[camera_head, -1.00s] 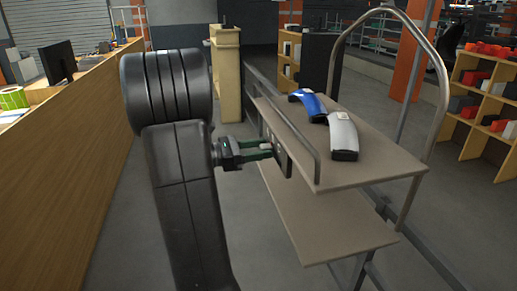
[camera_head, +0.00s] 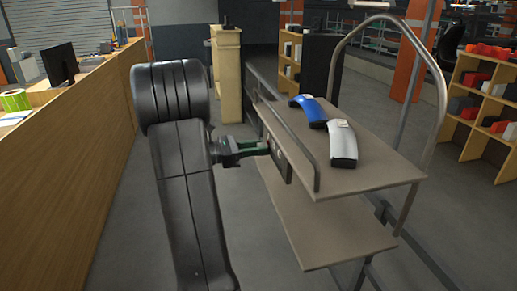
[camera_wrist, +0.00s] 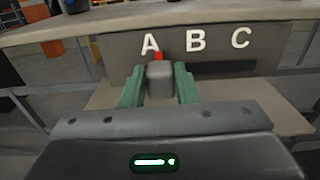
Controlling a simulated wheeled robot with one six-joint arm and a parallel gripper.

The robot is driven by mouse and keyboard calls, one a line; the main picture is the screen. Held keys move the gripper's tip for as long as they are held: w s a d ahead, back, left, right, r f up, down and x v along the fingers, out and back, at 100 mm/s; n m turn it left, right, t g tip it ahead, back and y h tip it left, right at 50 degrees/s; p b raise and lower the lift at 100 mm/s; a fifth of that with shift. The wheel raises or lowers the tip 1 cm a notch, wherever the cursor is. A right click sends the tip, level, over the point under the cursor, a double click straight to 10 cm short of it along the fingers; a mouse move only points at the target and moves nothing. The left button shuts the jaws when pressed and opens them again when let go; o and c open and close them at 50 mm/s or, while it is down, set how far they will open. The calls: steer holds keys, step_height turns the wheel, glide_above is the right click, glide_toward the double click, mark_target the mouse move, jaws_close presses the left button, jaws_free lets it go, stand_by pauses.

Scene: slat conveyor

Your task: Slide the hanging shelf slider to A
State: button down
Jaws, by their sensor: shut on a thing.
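The slider (camera_wrist: 160,79) is a grey block with a red mark on top, on a dark panel (camera_wrist: 118,57) hanging under the shelf edge. In the wrist view it sits just below and slightly right of the white letter A; B and C are further right above a dark slot (camera_wrist: 222,68). My gripper (camera_wrist: 160,86) is shut on the slider, one green finger on each side. In the head view, my gripper (camera_head: 266,146) reaches the panel (camera_head: 280,158) on the near left side of the shelf; the slider is hidden there.
The hanging shelf (camera_head: 365,172) carries a blue scanner-like object (camera_head: 308,108) and a grey one (camera_head: 342,142). A lower shelf (camera_head: 335,240) is beneath it. A metal rail (camera_head: 300,142) runs along the near edge. A wooden counter (camera_head: 80,170) stands at the left.

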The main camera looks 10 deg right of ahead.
steer(key=shift+w+r, duration=0.1)
steer(key=shift+w, duration=0.45)
steer(key=shift+a, duration=0.1)
steer(key=c, duration=1.4)
jaws_free()
steer(key=shift+o, duration=1.4)
steer(key=shift+w, duration=0.15)
steer(key=shift+a, duration=0.1)
steer(key=a+b, duration=0.1)
steer(key=a, duration=1.2)
steer(key=shift+s+a+b, duration=0.3)
steer(key=shift+b, duration=0.05)
